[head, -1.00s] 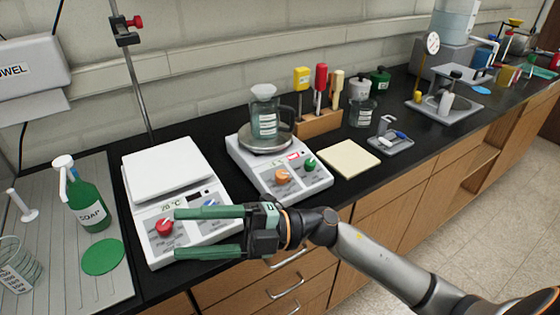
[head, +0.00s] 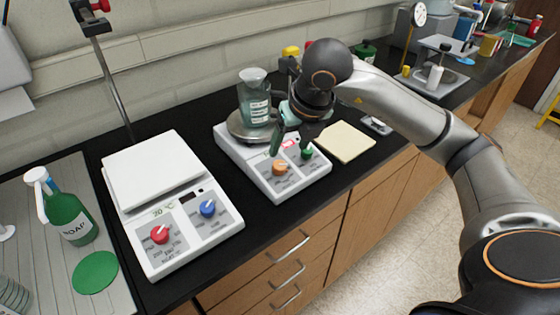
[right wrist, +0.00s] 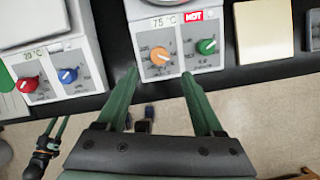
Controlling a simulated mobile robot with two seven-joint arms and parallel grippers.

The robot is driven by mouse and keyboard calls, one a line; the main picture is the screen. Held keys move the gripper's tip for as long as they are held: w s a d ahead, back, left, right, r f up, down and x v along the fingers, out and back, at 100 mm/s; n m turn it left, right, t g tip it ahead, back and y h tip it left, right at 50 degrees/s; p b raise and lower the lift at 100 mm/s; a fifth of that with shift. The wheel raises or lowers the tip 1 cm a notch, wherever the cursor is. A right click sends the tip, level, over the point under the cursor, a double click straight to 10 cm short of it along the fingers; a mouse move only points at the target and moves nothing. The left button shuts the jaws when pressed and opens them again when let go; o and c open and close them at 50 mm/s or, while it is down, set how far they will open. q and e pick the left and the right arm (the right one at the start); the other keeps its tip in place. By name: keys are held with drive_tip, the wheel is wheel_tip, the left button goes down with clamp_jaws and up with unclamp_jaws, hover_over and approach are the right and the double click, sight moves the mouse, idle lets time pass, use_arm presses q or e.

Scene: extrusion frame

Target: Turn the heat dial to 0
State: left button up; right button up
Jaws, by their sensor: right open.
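The orange dial (head: 280,168) is on the front panel of the right white hot plate (head: 290,190). In the right wrist view the orange dial (right wrist: 160,56) sits below a 75 °C display with a red HOT sign. Its pointer setting is too small to read. My right gripper (head: 288,150) is open above this panel, fingers pointing down. In the right wrist view my right gripper (right wrist: 160,74) has its fingertips either side of and just short of the orange dial, apparently not touching it. My left gripper (right wrist: 56,128) shows small in the right wrist view, fingers apart and empty.
A green dial (head: 306,153) is close to the right finger. A glass bottle (head: 255,98) stands on the hot plate. The left hot plate (head: 155,170) has red (head: 160,234) and blue (head: 208,208) dials and reads 20 °C. A pale pad (head: 345,142) lies to the right.

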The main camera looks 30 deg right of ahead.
sight(280, 165)
drive_tip(key=p+x, duration=0.1)
drive_tip(key=x, duration=0.8)
drive_tip(key=shift+a, duration=0.1)
clamp_jaws()
